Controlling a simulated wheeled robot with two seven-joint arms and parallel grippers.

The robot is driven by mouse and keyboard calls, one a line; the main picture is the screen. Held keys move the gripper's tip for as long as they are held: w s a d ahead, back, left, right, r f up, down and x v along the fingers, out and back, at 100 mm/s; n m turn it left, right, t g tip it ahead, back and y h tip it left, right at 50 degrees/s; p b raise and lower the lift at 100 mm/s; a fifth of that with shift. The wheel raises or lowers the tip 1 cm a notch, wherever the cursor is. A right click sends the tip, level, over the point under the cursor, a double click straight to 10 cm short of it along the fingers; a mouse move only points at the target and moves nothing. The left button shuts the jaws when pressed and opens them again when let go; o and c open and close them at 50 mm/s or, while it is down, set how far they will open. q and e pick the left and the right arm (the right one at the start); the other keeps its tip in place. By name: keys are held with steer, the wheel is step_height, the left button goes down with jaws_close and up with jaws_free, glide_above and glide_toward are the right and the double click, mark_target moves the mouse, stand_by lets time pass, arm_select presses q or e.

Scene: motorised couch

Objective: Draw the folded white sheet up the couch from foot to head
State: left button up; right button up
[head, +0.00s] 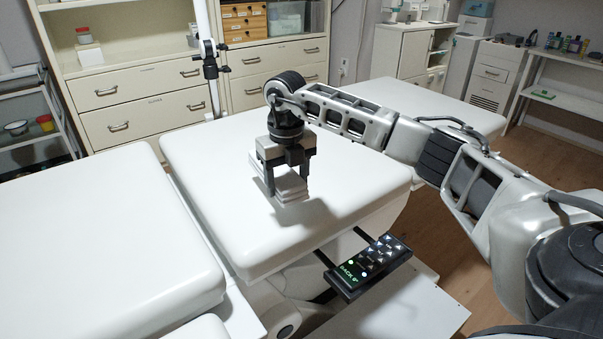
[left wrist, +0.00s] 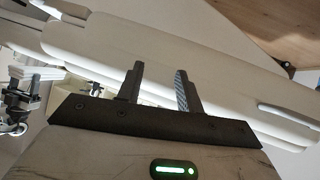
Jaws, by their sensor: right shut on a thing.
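The folded white sheet (head: 292,188) is a small layered stack on the white couch (head: 350,185), on the middle cushion in the head view. My right gripper (head: 287,181) points down over it and is shut on it, one finger on each side. The fingers hide part of the sheet. I cannot tell whether the sheet's underside touches the cushion. My left gripper (left wrist: 158,82) shows only in the left wrist view. Its two fingers are apart with nothing between them, and the pale couch (left wrist: 220,65) shows behind them.
A control panel (head: 366,266) with lit buttons sticks out from the couch's near side. A gap separates the middle cushion from the left cushion (head: 85,240). A white upright pole (head: 208,60) stands behind the couch, before drawer cabinets (head: 150,110). The cushion around the sheet is bare.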

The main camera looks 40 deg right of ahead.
steer(key=a, duration=0.8)
steer(key=w+a, duration=0.1)
steer(key=a, duration=0.7)
steer(key=a+p, duration=0.1)
steer(key=a, duration=0.7)
steer(key=shift+w+a, duration=0.1)
steer(key=shift+w, duration=0.1)
